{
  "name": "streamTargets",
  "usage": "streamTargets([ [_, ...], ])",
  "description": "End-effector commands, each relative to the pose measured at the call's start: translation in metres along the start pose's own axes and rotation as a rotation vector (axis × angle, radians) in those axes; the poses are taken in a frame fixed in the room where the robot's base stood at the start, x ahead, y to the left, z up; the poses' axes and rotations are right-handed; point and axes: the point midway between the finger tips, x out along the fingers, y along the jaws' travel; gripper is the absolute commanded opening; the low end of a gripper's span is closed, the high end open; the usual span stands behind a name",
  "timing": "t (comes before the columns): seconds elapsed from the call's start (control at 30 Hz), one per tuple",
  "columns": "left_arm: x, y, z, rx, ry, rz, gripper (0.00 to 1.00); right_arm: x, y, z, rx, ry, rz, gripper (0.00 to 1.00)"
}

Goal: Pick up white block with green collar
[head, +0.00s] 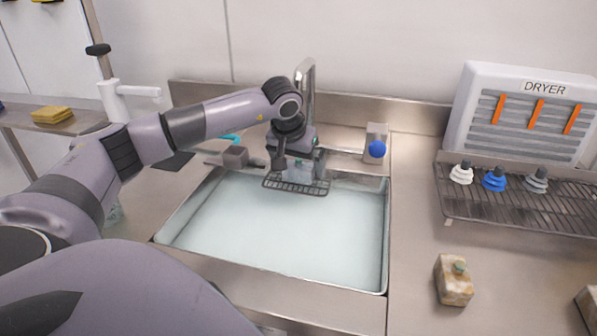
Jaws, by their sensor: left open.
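My left gripper (298,166) is over the back of the sink, pointing down, with its fingers apart. A pale whitish block (300,174) shows between or just behind the fingers, above a small dark wire rack (297,186). Hints of green show near its top, but the gripper hides much of it. I cannot tell whether the fingers touch it. My right gripper is not in view.
The sink (280,225) holds pale, cloudy water. A stained block with a green top (454,280) stands front right. Suction cups (494,180) sit on the drying rack (520,205) by the dryer (520,115).

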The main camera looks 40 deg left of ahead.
Motion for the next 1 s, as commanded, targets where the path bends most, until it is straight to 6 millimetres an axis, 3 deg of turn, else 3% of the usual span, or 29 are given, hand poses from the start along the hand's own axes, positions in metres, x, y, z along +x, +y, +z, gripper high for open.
streamTargets([
  [0.2,0.001,0.000,0.000,0.001,0.001,0.000,1.00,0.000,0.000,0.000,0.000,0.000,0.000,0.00],
  [0.23,0.001,0.000,0.000,0.001,0.001,0.000,0.94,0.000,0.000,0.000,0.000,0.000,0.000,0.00],
  [0.37,0.001,0.000,0.000,0.001,0.001,0.000,0.51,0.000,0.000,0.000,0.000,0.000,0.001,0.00],
  [0.43,0.001,0.000,0.000,0.001,0.000,-0.001,0.45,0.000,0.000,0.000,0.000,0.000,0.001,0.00],
  [0.83,0.000,0.000,0.000,0.001,0.000,-0.001,0.45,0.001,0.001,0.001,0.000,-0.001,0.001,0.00],
  [1.0,-0.010,0.000,-0.005,0.000,0.002,0.000,0.45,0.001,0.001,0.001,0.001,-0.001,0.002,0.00],
])
